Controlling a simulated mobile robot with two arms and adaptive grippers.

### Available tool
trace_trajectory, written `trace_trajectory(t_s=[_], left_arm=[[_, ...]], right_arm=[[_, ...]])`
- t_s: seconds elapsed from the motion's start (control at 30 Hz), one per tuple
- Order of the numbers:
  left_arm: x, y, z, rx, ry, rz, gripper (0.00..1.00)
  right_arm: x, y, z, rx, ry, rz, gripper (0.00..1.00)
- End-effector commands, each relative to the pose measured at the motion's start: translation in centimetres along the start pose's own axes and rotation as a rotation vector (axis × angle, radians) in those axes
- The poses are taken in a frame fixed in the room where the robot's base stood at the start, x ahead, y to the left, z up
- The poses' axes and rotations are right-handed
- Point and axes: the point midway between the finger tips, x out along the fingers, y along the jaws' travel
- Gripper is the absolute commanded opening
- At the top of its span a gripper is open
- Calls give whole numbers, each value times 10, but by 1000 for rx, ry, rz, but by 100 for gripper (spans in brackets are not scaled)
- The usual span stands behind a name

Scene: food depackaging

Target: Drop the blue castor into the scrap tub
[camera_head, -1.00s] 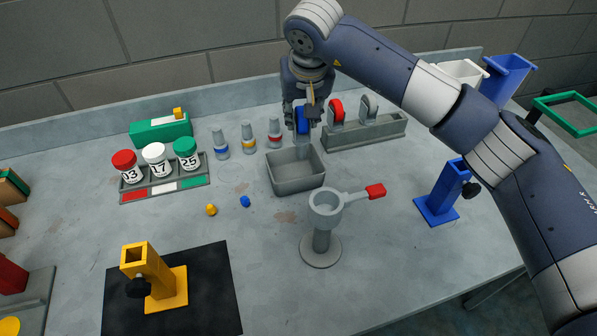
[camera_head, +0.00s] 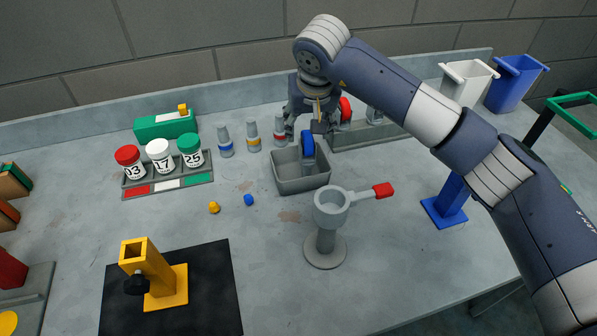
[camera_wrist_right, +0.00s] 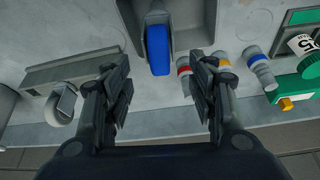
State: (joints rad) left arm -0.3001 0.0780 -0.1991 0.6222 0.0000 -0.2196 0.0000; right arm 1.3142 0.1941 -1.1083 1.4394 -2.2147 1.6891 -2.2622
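The blue castor (camera_head: 308,144) has its wheel up and its grey bracket down inside the grey scrap tub (camera_head: 302,186); whether it rests there or is still falling I cannot tell. In the right wrist view the blue wheel (camera_wrist_right: 158,48) lies beyond the spread fingers, overlapping the near edge of the tub (camera_wrist_right: 207,32). My right gripper (camera_head: 305,122) is above the tub's back edge. Its fingers (camera_wrist_right: 160,75) are wide apart and nothing is between them. My left gripper is not in view.
A grey rack (camera_head: 365,137) right of the tub holds a red castor (camera_head: 345,110) and a grey castor (camera_head: 374,114). Several small bottles (camera_head: 253,137) stand left of the tub. A grey funnel stand (camera_head: 326,243) with a red-tipped handle is in front.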

Motion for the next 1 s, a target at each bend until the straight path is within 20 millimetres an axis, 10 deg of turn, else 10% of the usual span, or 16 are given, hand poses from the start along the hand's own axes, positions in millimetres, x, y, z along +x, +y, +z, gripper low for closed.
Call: trace_trajectory(t_s=[0.27,1.0], left_arm=[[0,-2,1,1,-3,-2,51],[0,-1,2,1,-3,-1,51]], right_arm=[[-7,0,-1,0,2,1,53],[-119,0,0,1,0,1,53]])
